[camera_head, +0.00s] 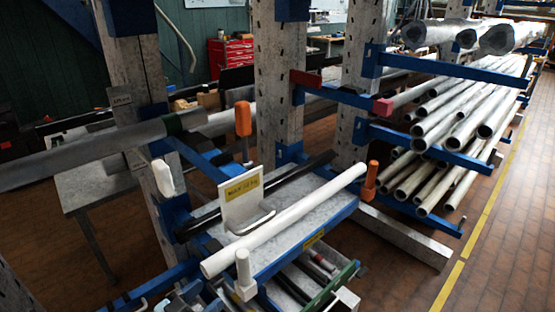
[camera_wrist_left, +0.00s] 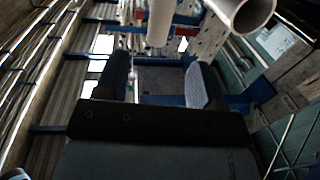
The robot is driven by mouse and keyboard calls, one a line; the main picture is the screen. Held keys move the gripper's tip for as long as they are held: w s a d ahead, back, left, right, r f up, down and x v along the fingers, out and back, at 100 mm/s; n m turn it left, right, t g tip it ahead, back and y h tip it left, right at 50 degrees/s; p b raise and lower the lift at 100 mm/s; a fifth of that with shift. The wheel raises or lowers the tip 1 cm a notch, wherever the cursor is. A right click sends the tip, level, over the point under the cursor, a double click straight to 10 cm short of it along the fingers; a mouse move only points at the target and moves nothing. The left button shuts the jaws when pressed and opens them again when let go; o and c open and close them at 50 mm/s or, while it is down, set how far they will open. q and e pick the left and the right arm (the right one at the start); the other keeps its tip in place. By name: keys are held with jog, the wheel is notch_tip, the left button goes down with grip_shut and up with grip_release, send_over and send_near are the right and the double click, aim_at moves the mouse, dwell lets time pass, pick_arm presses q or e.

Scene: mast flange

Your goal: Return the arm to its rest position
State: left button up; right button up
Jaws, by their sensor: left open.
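My left gripper (camera_wrist_left: 158,70) shows in the left wrist view with its two dark fingers spread apart. No object shows between the fingers; a grey and blue surface shows beyond the gap. In that view a pale tube hangs in at the top middle, and the open end of a pipe (camera_wrist_left: 245,14) is at the top right. Both look apart from the fingers. In the head view I cannot clearly tell the left gripper from the blue and dark rack parts. My right gripper is in neither view.
A white pipe (camera_head: 285,220) lies slanted across the blue-edged rack shelf beside a white bracket with a yellow label (camera_head: 241,200). A grey pipe (camera_head: 90,155) juts in from the left. Racked pipes (camera_head: 460,120) fill the right. Open floor (camera_head: 515,230) lies at lower right.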

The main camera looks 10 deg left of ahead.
pick_arm(q)
jog(key=s+d+f+n+g+y, duration=0.35)
jog(key=s+f+g+y, duration=0.2)
jog(key=s+f, duration=0.95)
notch_tip(320, 180, up, 11)
jog(key=p, duration=1.3)
jog(key=shift+w+a+t, duration=0.3)
jog(key=shift+w+t, duration=0.15)
jog(key=shift+m, duration=0.25)
